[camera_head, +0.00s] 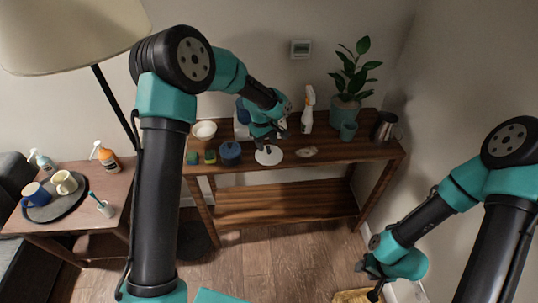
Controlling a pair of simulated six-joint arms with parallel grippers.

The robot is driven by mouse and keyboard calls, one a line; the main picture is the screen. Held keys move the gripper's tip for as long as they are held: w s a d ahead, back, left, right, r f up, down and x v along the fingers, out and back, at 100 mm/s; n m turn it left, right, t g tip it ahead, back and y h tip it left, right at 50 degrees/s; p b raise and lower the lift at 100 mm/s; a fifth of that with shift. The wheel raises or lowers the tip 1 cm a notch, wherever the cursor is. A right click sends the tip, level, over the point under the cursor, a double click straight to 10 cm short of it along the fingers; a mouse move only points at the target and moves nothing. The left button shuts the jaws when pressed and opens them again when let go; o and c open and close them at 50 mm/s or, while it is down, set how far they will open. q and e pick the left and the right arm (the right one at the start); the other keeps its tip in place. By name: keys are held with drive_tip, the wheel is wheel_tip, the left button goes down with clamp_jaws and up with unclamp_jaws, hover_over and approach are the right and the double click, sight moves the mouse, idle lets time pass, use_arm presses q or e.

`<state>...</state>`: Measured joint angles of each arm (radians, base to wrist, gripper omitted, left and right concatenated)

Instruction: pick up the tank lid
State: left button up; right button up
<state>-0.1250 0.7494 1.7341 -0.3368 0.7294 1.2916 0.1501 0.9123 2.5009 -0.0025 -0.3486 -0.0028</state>
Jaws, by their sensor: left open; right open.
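A round white disc (269,155) lies on the wooden console table near its front edge; it looks like the tank lid, though I cannot be sure at this size. My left gripper (266,144) is open, pointing down just above and at the back of the disc. Whether its fingers touch the disc is unclear. A white and blue appliance (241,122) stands behind my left gripper, partly hidden by it. My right gripper (374,290) is open, low at the right in front of the table, far from the disc.
A side table (86,216) with mugs stands left.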

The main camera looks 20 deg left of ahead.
use_arm(q)
drive_tip(key=w+r+n+y, duration=0.1)
drive_tip(key=w+r+n, duration=0.2)
drive_tip(key=r, duration=0.6)
drive_tip(key=shift+w+a+r, duration=0.2)
drive_tip(key=shift+w+r, duration=0.05)
drive_tip(key=shift+w, duration=0.2)
drive_tip(key=shift+f, duration=0.1)
hover_over(269, 150)
drive_tip(key=f, duration=1.2)
drive_tip(key=shift+s+a, duration=0.15)
drive_tip(key=shift+s, duration=0.05)
drive_tip(key=shift+f, duration=0.15)
drive_tip(key=shift+w+f, duration=0.15)
drive_tip(key=shift+f, duration=2.35)
drive_tip(key=shift+c, duration=0.3)
